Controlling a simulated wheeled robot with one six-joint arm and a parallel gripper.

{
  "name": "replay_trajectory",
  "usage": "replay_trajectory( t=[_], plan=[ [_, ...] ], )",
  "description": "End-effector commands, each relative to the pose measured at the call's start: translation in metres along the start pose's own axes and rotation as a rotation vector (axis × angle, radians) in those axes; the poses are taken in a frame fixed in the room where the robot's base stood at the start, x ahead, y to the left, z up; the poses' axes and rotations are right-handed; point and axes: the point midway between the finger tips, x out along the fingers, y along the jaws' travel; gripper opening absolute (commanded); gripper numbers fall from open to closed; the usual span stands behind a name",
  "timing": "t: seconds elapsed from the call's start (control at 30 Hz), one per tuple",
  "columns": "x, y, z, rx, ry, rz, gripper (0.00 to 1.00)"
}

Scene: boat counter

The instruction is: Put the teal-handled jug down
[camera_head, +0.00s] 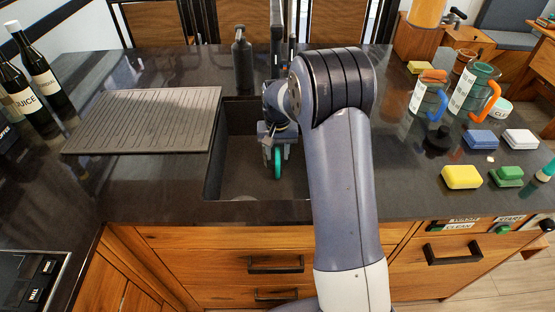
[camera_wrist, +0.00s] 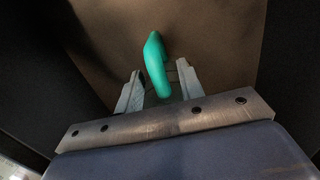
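The teal handle (camera_head: 277,162) of the jug is upright inside the sink, under my gripper. In the wrist view the same teal handle (camera_wrist: 155,65) stands between my two fingers. The jug's body cannot be made out in either view. My gripper (camera_head: 276,150) points down into the sink. Its fingers (camera_wrist: 160,78) are apart, one on each side of the handle, with narrow gaps seeming to show beside it. I cannot tell whether the jug rests on the sink floor.
The sink (camera_head: 238,180) has dark walls around my gripper. A ribbed drainboard (camera_head: 150,120) lies to its left. Two jugs, blue-handled (camera_head: 426,98) and orange-handled (camera_head: 470,90), stand at right, near several sponges (camera_head: 461,177). Dark bottles (camera_head: 43,78) stand far left.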

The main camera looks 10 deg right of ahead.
Motion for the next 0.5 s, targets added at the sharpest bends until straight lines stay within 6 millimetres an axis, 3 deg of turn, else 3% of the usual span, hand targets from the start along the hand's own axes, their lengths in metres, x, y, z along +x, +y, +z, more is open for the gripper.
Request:
replay_trajectory(
  t=[0.1, 0.3, 0.5],
  plan=[
    [-0.028, 0.000, -0.001, 0.000, 0.004, -0.001, 0.36],
    [-0.065, 0.000, -0.001, 0.000, 0.003, -0.001, 0.36],
    [-0.081, 0.000, 0.000, 0.000, 0.001, 0.000, 0.36]
  ],
)
